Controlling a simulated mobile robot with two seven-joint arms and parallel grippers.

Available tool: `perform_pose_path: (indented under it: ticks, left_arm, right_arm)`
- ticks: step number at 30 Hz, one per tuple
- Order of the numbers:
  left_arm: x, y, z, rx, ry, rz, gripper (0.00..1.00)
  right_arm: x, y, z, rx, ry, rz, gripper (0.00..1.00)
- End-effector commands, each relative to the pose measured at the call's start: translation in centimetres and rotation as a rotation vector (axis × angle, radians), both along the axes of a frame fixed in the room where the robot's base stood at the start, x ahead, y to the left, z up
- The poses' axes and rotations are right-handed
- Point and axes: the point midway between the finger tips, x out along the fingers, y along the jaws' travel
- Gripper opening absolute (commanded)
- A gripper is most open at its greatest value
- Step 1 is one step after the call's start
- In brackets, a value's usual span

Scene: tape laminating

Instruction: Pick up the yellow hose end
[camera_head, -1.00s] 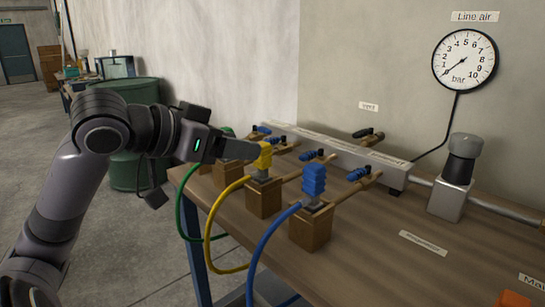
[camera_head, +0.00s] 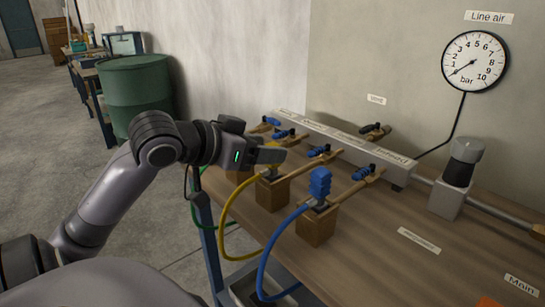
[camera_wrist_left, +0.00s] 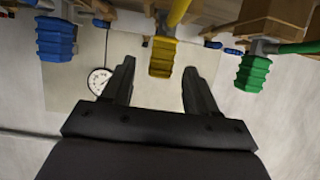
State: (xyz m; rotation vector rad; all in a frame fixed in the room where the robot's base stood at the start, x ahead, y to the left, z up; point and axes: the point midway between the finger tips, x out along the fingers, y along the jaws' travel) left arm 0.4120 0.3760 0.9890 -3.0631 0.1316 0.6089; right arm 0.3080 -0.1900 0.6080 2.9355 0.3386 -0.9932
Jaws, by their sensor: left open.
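The yellow hose end (camera_wrist_left: 162,57) shows in the left wrist view as a ribbed yellow grip, between and just beyond my open left fingers (camera_wrist_left: 158,82). In the head view my left gripper (camera_head: 270,156) largely hides it; the yellow hose (camera_head: 224,222) hangs in a loop from a wooden block (camera_head: 272,192). The fingers appear on either side of the hose end, and I cannot tell whether they touch it. My right gripper is not in view.
A blue hose end (camera_head: 320,183) stands upright on the nearer block, and it shows at left in the wrist view (camera_wrist_left: 56,38). A green hose end (camera_wrist_left: 253,72) is at right there. A labelled manifold (camera_head: 345,145) with blue-handled valves runs behind.

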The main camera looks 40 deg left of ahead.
Motion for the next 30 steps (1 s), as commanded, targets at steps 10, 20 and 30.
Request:
perform_pose_path:
  ticks: [10, 20, 30]
  left_arm:
    - [2.5, -0.2, -1.1, 0.001, -0.001, 0.001, 0.58]
    - [2.6, -0.2, -1.1, 0.002, 0.000, 0.001, 0.32]
    - [2.6, -0.2, -1.1, 0.002, -0.001, 0.001, 0.00]
  right_arm:
    - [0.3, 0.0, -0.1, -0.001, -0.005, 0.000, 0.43]
    - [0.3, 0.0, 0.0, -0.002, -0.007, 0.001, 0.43]
    - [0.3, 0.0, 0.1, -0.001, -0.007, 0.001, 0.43]
